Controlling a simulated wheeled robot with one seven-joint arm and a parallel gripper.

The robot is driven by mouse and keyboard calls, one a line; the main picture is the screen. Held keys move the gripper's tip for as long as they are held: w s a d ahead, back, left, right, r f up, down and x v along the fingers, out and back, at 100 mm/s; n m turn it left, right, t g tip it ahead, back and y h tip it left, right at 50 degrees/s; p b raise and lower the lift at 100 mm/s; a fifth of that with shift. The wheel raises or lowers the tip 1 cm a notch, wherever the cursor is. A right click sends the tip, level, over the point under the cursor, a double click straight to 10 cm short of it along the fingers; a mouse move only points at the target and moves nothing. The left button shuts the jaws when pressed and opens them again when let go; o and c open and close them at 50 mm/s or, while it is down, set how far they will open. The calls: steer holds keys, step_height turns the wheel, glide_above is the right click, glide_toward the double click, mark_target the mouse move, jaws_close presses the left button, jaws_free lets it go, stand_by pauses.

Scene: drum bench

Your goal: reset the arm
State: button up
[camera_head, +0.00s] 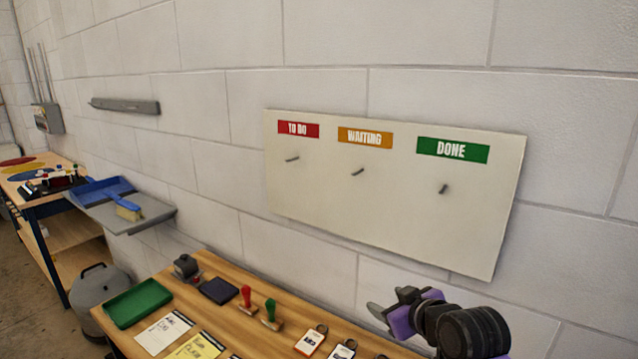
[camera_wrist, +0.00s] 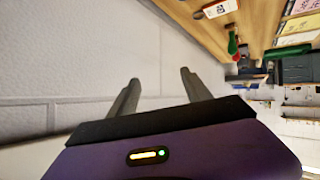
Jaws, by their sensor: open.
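My gripper (camera_head: 388,309) is at the lower right of the head view, in front of the wall and below the white board. It is purple and black. In the wrist view its two grey fingers (camera_wrist: 158,86) stand apart with nothing between them. My arm's dark wrist shows behind the gripper at the lower right of the head view.
The wooden bench (camera_head: 240,335) lies below, with a green tray (camera_head: 138,303), a red-handled stamp (camera_head: 247,298), a green-handled stamp (camera_head: 271,312), cards and tags. The white board (camera_head: 400,215) has three empty hooks. A shelf (camera_head: 135,217) holds a brush (camera_head: 127,208) and blue dustpan.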

steer(key=s+d+f+m+t+h+b, duration=0.1)
steer(key=s+f+m, duration=0.1)
steer(key=s, duration=1.5)
steer(key=s+d+f+m+t+h+b, duration=0.1)
steer(key=s+d+f+m, duration=0.1)
steer(key=s, duration=1.6)
steer(key=s+d+f+m+t+h+b, duration=0.1)
steer(key=s+f, duration=0.3)
steer(key=s, duration=1.4)
steer(key=shift+d+m+t+h+b, duration=0.4)
steer(key=shift+d+m, duration=0.1)
steer(key=shift+m, duration=0.1)
steer(key=shift+s+a+f, duration=0.1)
steer(key=shift+s+f, duration=0.15)
steer(key=shift+f, duration=0.1)
steer(key=shift+c, duration=0.3)
